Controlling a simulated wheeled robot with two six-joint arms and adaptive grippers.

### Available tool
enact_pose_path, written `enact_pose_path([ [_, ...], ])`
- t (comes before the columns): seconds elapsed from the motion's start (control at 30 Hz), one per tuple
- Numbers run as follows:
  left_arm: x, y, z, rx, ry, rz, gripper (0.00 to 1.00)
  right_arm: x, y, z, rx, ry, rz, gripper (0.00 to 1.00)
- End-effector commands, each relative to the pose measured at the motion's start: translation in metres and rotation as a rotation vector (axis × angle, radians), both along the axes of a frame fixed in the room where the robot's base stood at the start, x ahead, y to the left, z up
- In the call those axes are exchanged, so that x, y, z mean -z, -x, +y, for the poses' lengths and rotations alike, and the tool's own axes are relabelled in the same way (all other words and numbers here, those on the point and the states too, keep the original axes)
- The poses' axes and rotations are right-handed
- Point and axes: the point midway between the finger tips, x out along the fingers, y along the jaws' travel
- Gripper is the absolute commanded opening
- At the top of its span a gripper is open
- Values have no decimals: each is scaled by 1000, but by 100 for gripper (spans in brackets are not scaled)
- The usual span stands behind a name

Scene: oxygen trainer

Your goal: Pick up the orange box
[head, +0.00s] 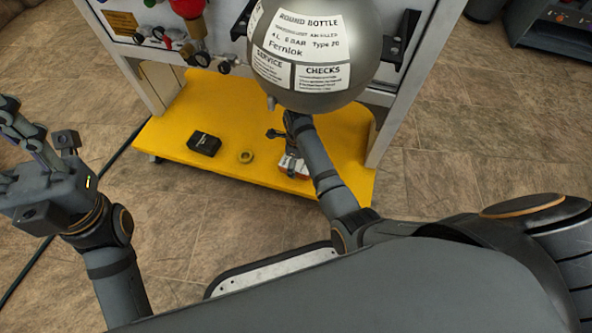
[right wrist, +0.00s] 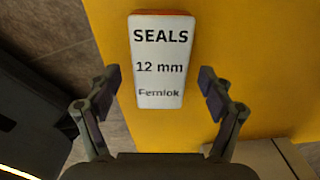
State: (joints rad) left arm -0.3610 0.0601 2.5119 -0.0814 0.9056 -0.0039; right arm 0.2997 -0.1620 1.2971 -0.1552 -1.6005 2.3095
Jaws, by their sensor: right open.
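The orange box (head: 293,166) lies on the yellow shelf in the head view, partly covered by my right arm. In the right wrist view the box (right wrist: 158,62) shows a white label reading "SEALS 12 mm Fernlok", with an orange edge at its top. My right gripper (right wrist: 161,85) is open, with one fingertip to each side of the box and a gap on both sides.
The yellow shelf (head: 225,172) also holds a black box (head: 204,144) and a small yellow-green ring (head: 246,156). A round grey bottle (head: 345,85) hangs above, close to my right arm. Red and black valves (head: 190,40) are on the panel at upper left.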

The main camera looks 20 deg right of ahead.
Motion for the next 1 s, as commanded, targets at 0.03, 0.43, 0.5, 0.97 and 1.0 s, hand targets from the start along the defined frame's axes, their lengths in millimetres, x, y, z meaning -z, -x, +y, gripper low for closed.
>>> enact_pose_path([
  [0.03,16,-1,-1,-3,-5,3,40,18,0,0,0,1,1,81],
  [0.43,16,-1,-2,-7,-11,6,40,19,0,0,0,-1,-1,65],
  [0.5,16,-1,-2,-7,-10,5,40,19,0,0,0,-1,-1,55],
  [0.97,16,-2,-2,-7,-10,5,40,19,0,0,0,-1,-1,20],
  [1.0,15,-2,-2,-7,-10,5,40,18,0,0,0,-1,-1,20],
])
